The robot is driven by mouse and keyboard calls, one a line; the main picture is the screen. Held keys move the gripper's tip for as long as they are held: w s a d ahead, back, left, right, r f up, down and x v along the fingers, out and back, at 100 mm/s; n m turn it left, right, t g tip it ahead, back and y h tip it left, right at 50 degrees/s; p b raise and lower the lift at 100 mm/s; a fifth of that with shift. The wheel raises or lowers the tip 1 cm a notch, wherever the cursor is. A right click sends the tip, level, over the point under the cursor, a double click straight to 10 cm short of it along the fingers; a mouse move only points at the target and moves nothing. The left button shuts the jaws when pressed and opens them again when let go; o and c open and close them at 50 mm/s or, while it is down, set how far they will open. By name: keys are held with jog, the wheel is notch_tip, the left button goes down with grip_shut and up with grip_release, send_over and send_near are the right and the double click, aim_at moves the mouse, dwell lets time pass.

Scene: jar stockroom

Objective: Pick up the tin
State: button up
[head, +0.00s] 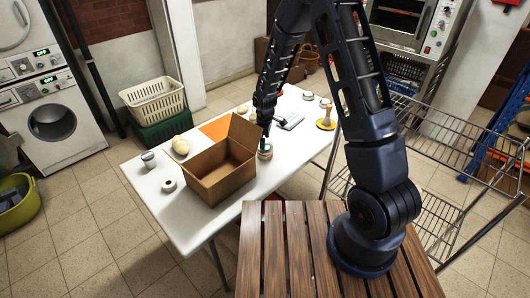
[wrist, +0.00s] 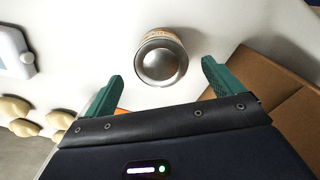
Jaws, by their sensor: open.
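A round metal tin (wrist: 160,62) with a shiny grey top and an orange-and-white label shows in the wrist view. In the head view a small round tin (head: 265,153) stands on the white table, just right of the cardboard box and below my gripper (head: 266,134). In the wrist view my gripper (wrist: 162,70) is open, with its green fingers spread to the left and right of the tin. Nothing is held. I cannot tell how far the fingertips are above the tin.
The open cardboard box (head: 215,178) stands close beside the tin; its brown side also shows in the wrist view (wrist: 262,100). A white device (head: 289,121) lies behind. A grey-topped container (head: 149,159), a pale round thing (head: 180,146) and a ring-shaped roll (head: 168,186) stand left of the box.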

notch_tip(320, 180, down, 5)
jog(key=shift+s+d+r, duration=0.1)
jog(key=shift+d, duration=0.05)
jog(key=c, duration=1.2)
